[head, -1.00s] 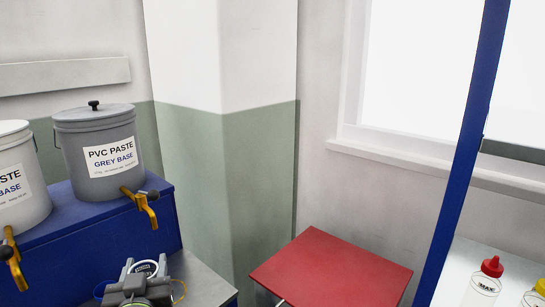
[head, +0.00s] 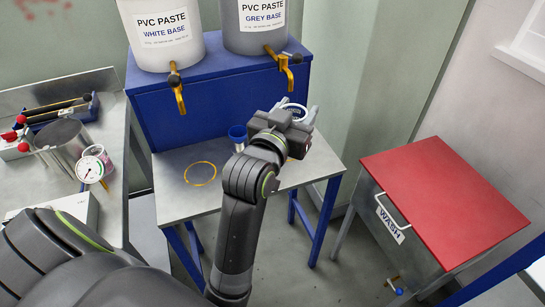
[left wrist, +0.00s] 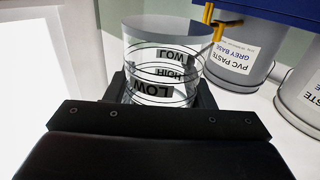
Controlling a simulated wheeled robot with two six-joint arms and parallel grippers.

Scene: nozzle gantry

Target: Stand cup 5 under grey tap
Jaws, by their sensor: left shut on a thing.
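My left gripper (head: 297,109) is shut on a clear cup (head: 293,112), just below and in front of the grey tap (head: 286,68). The tap is a brass spout on the grey bucket labelled PVC PASTE GREY BASE (head: 255,22). In the left wrist view the cup (left wrist: 160,60) fills the middle, with LOW and HIGH bands inverted, and the brass tap (left wrist: 212,22) is close beside it. I cannot read a number on the cup, and the gripper hides its base, so I cannot tell whether it touches the table. My right gripper is not in view.
The metal table (head: 215,200) has a yellow ring (head: 200,173) below the white bucket's tap (head: 177,90). A red-topped WASH cabinet (head: 445,195) is at right; a cluttered bench (head: 110,220) is at left.

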